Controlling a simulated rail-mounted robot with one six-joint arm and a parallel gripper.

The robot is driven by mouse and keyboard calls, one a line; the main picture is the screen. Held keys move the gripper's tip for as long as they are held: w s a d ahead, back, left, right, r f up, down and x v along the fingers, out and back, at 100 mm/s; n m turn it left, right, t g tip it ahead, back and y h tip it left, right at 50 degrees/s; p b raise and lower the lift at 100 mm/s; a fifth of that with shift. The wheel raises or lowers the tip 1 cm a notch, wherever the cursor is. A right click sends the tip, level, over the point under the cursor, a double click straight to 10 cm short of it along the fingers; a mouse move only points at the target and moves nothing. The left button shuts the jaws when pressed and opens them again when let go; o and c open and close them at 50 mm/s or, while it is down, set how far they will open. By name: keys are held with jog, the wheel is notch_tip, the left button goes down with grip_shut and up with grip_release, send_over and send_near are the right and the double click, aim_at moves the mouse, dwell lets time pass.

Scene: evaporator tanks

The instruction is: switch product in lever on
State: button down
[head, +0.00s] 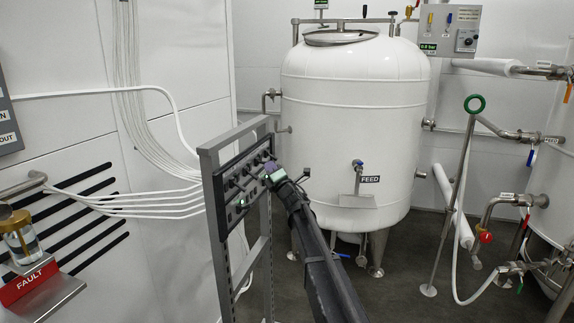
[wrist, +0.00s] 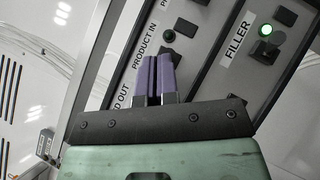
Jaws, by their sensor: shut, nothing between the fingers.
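In the wrist view, the PRODUCT IN label (wrist: 151,45) is on the grey control panel (wrist: 215,75). An unlit round indicator (wrist: 168,36) is beside it, with a black switch part (wrist: 186,27) to its right. My gripper (wrist: 156,58) has its two purple fingers together, with nothing held, over the panel just below that indicator. The fingers hide part of the panel there; I cannot tell whether they touch a lever, or the lever's position. In the head view, my gripper (head: 272,170) is at the right end of the panel (head: 238,188) on its grey stand.
On the panel, the FILLER label (wrist: 237,38) has a lit green light (wrist: 266,30) and a black lever (wrist: 267,50) by it. A white FEED tank (head: 352,120) stands behind.

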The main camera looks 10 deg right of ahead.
jog(key=shift+a+r+p, duration=0.25)
jog(key=shift+r+p, duration=0.05)
jog(key=shift+r, duration=0.15)
jog(key=shift+a+r, duration=0.1)
jog(key=shift+r, duration=0.15)
jog(key=shift+s+f, duration=0.1)
jog(key=s+d+f+b, duration=0.1)
jog(key=s, duration=0.5)
jog(key=s+d+f, duration=0.1)
jog(key=s+d, duration=0.1)
jog(key=s, duration=0.4)
jog(key=shift+s+d+b, duration=0.15)
jog(key=shift+d+b, duration=0.1)
jog(key=shift+b, duration=0.1)
